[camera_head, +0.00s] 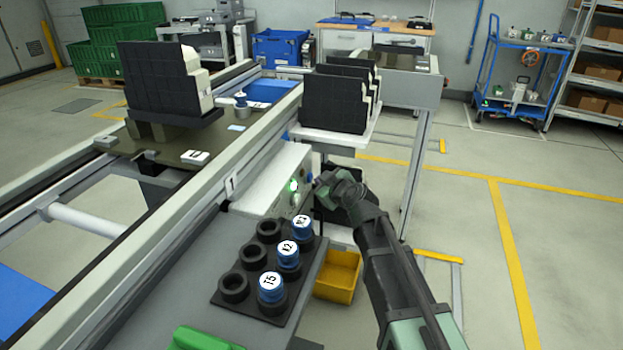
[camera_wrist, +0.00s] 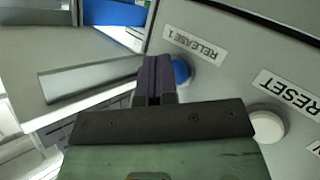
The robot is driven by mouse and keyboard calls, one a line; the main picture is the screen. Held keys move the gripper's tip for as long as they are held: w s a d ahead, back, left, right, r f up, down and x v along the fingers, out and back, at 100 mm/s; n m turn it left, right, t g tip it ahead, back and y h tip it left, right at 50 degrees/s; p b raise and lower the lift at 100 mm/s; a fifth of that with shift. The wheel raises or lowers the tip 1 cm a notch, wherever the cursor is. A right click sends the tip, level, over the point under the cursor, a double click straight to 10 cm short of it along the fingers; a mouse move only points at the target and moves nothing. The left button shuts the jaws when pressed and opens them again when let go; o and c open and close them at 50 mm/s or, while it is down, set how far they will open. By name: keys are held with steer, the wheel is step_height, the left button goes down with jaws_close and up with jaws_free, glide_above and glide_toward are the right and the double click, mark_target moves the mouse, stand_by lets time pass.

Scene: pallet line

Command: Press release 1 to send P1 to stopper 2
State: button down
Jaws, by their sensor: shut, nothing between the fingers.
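My gripper (camera_head: 318,188) is shut and empty, with its fingertips close to the front of the grey control box (camera_head: 262,190). In the wrist view the dark, closed fingers (camera_wrist: 154,78) are right beside the blue button (camera_wrist: 182,72) under the label RELEASE 1 (camera_wrist: 195,42). The fingers partly cover this button, and I cannot tell whether they touch it. A pallet (camera_head: 180,147) stands on the conveyor at the left, carrying a black and white block-shaped load (camera_head: 160,80). Its small white label is too small to read. I cannot make out stopper 2.
A white button labelled RESET (camera_wrist: 266,127) is right of the gripper. A green light (camera_head: 293,186) glows on the box. A black rack (camera_head: 222,298) holds numbered blue-and-white pieces below it. A yellow bin (camera_head: 340,275) is beside the rack. Floor at the right is open.

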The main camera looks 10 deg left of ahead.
steer(key=shift+s+d, duration=0.1)
steer(key=shift+d, duration=0.35)
